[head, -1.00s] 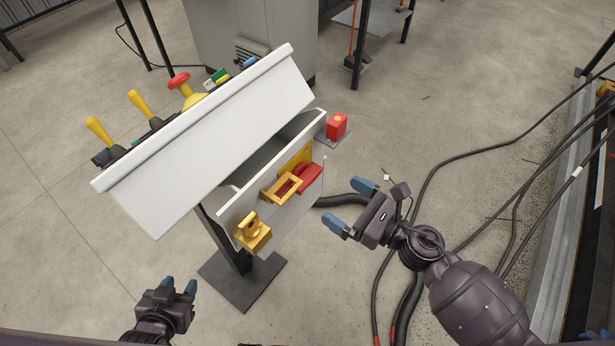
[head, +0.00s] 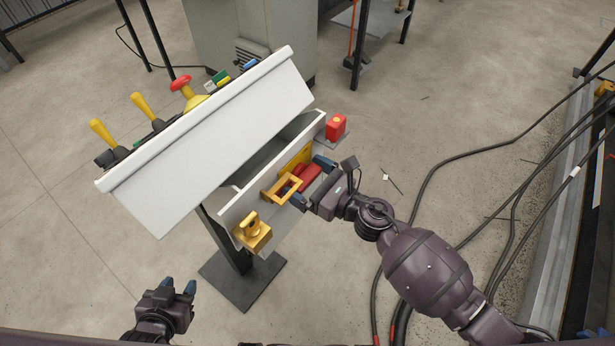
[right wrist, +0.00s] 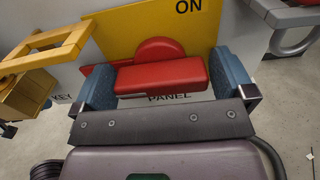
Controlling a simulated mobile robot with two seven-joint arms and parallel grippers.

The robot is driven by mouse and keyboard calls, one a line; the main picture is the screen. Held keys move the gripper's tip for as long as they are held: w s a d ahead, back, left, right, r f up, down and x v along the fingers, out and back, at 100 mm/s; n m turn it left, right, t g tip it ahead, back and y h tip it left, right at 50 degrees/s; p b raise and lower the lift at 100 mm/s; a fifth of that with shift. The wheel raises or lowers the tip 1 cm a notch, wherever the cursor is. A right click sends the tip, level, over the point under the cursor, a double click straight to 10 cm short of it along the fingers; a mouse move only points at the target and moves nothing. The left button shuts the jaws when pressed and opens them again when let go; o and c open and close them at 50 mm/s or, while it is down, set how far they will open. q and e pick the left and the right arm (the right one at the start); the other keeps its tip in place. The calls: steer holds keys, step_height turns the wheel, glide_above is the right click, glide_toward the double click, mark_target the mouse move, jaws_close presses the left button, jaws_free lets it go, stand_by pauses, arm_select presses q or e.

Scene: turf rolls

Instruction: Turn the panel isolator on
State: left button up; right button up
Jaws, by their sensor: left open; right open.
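The panel isolator is a red handle (right wrist: 162,76) on a yellow plate (right wrist: 150,35) marked "ON", with "PANEL" lettered below it, in the right wrist view. In the head view the red handle (head: 309,174) sits on the front of the grey-white console. My right gripper (head: 312,182) is at the handle and partly covers it. Its blue fingers stand open on either side of the handle in the right wrist view (right wrist: 165,80); the handle lies crosswise between them. I cannot tell whether they touch it. My left gripper (head: 180,287) is open and empty, low at the left, away from the console.
A yellow frame (head: 283,189) sits just left of the handle, and a yellow key-like block (head: 252,232) further left. A red box (head: 336,127) stands on a bracket at the right. Levers and a red mushroom button (head: 180,82) top the console (head: 215,130). Cables cross the floor at right.

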steer(key=c, duration=0.7)
steer(key=shift+c, duration=0.2)
